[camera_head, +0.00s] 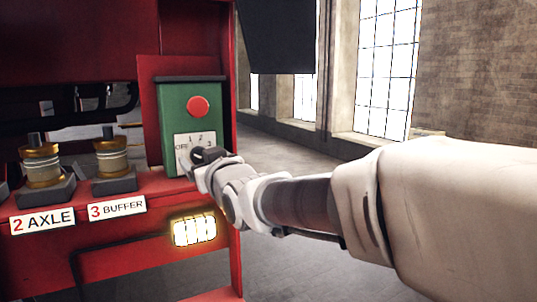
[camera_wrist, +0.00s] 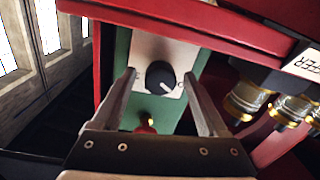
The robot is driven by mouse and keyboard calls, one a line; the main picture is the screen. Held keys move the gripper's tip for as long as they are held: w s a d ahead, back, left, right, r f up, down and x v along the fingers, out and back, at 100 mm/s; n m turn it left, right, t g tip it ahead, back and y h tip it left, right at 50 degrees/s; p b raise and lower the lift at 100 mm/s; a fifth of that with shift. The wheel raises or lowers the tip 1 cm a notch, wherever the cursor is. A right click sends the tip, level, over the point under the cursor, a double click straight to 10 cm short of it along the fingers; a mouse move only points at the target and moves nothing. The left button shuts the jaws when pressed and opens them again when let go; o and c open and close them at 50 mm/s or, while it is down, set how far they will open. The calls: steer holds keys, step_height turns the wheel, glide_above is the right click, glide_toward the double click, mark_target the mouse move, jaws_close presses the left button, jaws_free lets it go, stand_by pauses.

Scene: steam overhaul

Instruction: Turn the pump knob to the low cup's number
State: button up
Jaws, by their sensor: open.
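The pump box (camera_head: 192,108) is green with a red button and a white dial plate (camera_head: 182,141) marked OFF, 1, 2 and 3. The knob (camera_wrist: 160,77) is black and round. Its white pointer line aims to the lower right in the wrist view; I cannot read which mark it meets. My gripper (camera_head: 203,158) is open at the plate and hides the knob in the head view. In the wrist view my gripper's fingers (camera_wrist: 160,74) are on either side of the knob, with gaps visible. Two glass and brass cups stand left: 2 AXLE (camera_head: 41,163) and 3 BUFFER (camera_head: 111,156). Their oil levels are unclear.
The cups stand on a red ledge (camera_head: 150,190) left of the box. A lit lamp (camera_head: 194,230) is below the box. A red post (camera_head: 228,70) stands right of it. Another cup's base is cut off at the left edge. Floor to the right is clear.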

jaws_close()
stand_by(0.4)
steer(key=shift+f+b, duration=0.1)
steer(key=shift+b, duration=0.25)
steer(key=shift+f+m+b, duration=0.15)
steer(key=shift+m+b, duration=0.85)
steer(key=m+b, duration=0.4)
steer(key=m, duration=0.1)
steer(key=shift+m, duration=0.3)
steer(key=m+b, duration=0.3)
steer(key=m, duration=0.2)
steer(key=shift+t+b, duration=0.3)
steer(key=shift+b, duration=0.1)
steer(key=shift+m+b, duration=1)
steer(key=shift+m, duration=0.6)
steer(key=shift+a+r, duration=0.1)
steer(key=shift+r, duration=0.15)
